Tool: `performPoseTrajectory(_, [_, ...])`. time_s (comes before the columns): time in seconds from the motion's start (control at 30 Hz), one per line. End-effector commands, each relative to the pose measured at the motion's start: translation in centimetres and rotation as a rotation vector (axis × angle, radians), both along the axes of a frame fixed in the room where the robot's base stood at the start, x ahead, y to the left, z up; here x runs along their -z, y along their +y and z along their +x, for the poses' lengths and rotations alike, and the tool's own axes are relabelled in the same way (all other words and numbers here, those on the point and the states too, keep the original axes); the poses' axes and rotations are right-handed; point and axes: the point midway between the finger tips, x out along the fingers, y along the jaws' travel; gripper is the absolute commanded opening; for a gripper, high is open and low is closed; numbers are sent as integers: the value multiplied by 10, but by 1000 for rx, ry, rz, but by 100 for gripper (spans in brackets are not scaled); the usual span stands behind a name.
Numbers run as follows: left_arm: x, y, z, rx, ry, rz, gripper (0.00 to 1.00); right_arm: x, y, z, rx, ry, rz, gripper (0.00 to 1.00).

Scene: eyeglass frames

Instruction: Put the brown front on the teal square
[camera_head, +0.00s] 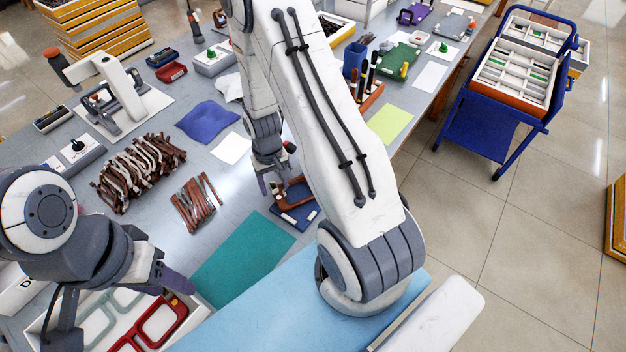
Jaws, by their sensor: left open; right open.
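The teal square (238,264) lies flat and bare on the table, in the lower middle. A brown piece that looks like the brown front (297,186) is at a small dark blue pad (298,216), partly hidden by my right arm. My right gripper (275,188) is open, pointing down just left of the brown piece; I cannot tell whether they touch. My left gripper (172,277) is open and empty, over the edge of a white tray left of the teal square. The tray holds a red front (157,326) and a pale green front (97,325).
Brown and white temples (135,172) lie in a heap, with a smaller brown bunch (195,203) beside it. A blue cloth (207,120), white sheet (232,148) and yellow-green sheet (390,124) lie further back. A blue cart (490,122) stands off the table at right.

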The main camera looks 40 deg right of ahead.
Motion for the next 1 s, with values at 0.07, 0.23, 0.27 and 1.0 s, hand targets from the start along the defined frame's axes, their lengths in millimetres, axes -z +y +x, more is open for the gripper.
performPoseTrajectory(0.07, [-1, 0, 0, 0, 0, 0, 50, 8, 0, -1, 0, 3, 1, 63])
performPoseTrajectory(0.23, [-1, 0, 0, 0, 0, 0, 50, 13, 0, 0, 0, -1, 0, 63])
performPoseTrajectory(0.27, [-1, 0, 0, 0, 0, 0, 50, 13, 0, 0, 0, -1, 0, 63])
performPoseTrajectory(1.0, [0, 0, 0, 0, 0, 0, 50, 6, 0, 0, 0, -2, 0, 0])
